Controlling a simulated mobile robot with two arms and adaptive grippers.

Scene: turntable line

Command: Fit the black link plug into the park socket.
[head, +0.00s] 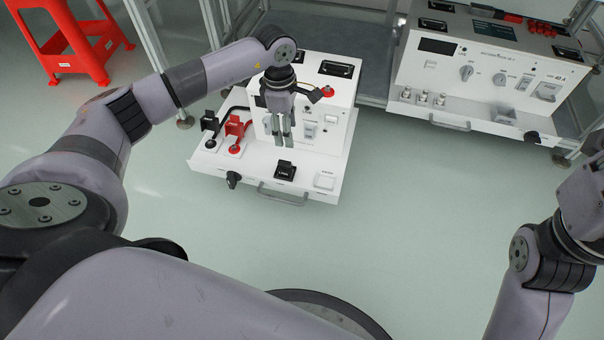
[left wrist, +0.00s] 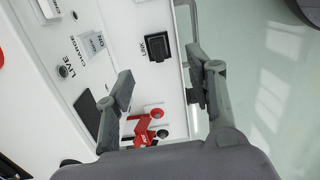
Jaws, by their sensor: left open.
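The black link plug (head: 285,170) sits on the front shelf of the white unit. In the left wrist view it is a black square block (left wrist: 158,46) beside the label LINK. A pale square plate (head: 325,180) lies to its right on the shelf and may be the park socket; its lettering is too small to read. My left gripper (head: 284,139) points down above the shelf, a little behind the plug in the head view. Its fingers (left wrist: 163,84) are apart with nothing between them. My right gripper is outside the picture.
A red plug (head: 236,128) and a black plug (head: 210,121) with leads stand at the shelf's left. A red button (head: 327,91) is on the unit's top. A handle (head: 283,198) lies along the front edge. A second white unit (head: 490,70) stands right; a red stool (head: 68,45) is back left.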

